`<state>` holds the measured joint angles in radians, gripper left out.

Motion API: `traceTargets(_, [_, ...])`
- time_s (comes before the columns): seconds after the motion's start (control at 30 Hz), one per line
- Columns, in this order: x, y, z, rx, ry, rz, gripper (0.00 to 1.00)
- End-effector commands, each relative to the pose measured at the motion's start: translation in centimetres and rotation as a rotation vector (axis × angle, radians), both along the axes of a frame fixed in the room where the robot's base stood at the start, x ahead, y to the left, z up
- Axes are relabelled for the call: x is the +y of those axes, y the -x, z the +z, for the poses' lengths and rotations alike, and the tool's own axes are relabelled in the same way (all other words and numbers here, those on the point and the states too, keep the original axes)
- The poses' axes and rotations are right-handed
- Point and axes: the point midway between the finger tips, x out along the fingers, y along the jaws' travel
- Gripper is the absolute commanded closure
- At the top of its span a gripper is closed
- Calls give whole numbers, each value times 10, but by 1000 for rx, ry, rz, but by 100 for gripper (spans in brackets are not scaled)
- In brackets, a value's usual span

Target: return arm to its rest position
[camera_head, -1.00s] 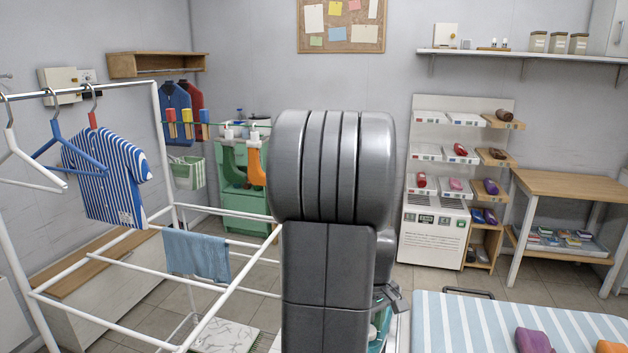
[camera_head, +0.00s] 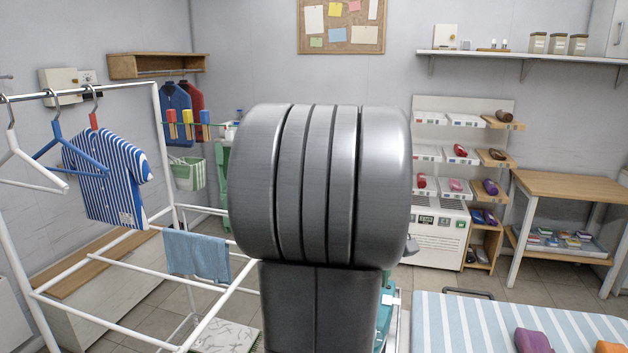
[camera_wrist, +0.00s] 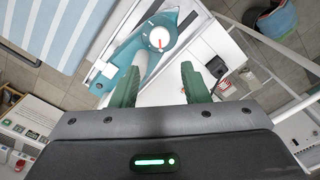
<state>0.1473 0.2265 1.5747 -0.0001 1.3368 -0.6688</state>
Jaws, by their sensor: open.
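My gripper (camera_wrist: 158,85) shows in the wrist view with two green fingers spread apart and nothing between them. It is open and empty. In the head view my own arm fills the middle of the picture and hides the gripper. Only a thin teal strip of the basin (camera_head: 386,312) shows at the arm's right edge.
A white drying rack (camera_head: 100,318) with a blue towel (camera_head: 197,256) and a hung striped shirt (camera_head: 108,180) stands at left. A striped board (camera_head: 470,325) lies at lower right. A stepped shelf (camera_head: 462,135) and wooden table (camera_head: 570,184) stand behind. Floor between them is clear.

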Motion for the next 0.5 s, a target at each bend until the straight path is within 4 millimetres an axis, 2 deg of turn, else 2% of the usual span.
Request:
traceTargets(0.03, [0, 2, -14, 9, -2, 0, 59])
traceTargets(0.5, [0, 2, -109, 10, -1, -1, 59])
